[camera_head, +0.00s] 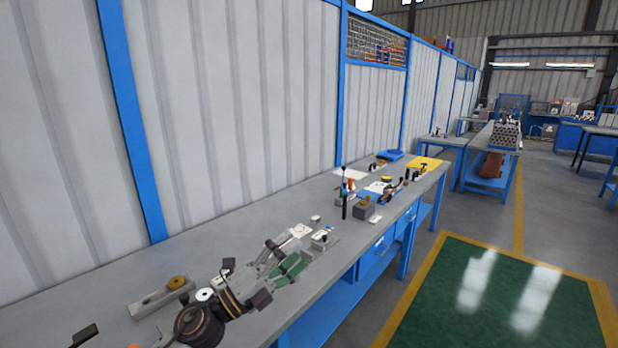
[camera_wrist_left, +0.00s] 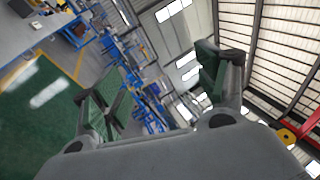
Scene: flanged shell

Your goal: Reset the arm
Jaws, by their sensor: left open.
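My left gripper (camera_head: 288,262) is in the lower middle of the head view, above the grey workbench (camera_head: 262,228). Its arm comes in from the lower left. Its green-padded fingers are apart with nothing between them. In the left wrist view the two fingers of the left gripper (camera_wrist_left: 155,95) stand wide apart, with the hall and roof seen between them. My right gripper is not in the head view.
A grey block with a brass-coloured ring (camera_head: 177,282) lies on the bench at left. A grey box (camera_head: 364,208), a blue tray (camera_head: 390,155) and a yellow mat (camera_head: 424,165) are farther along. A ribbed wall (camera_head: 230,110) runs behind. Green floor (camera_head: 490,290) at right is clear.

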